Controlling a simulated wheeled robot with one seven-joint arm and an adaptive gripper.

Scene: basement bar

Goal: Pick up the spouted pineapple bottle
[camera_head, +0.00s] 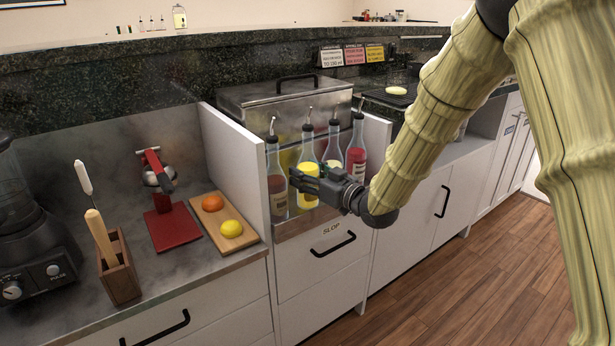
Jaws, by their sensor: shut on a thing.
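Several spouted bottles stand in a row in a metal rail at the front of the steel bin. The yellow bottle (307,154), second from the left, looks like the pineapple one; its label is too small to read. My gripper (300,180) reaches in from the right at its lower body and is shut on the yellow bottle. The fingers hide part of its front. The bottle is upright and appears still within the rail.
A brown-filled bottle (276,180) stands close on the left, a pale bottle (333,149) and a red bottle (356,152) on the right. A white side panel (228,160) borders the row. A cutting board (236,242) with fruit lies left.

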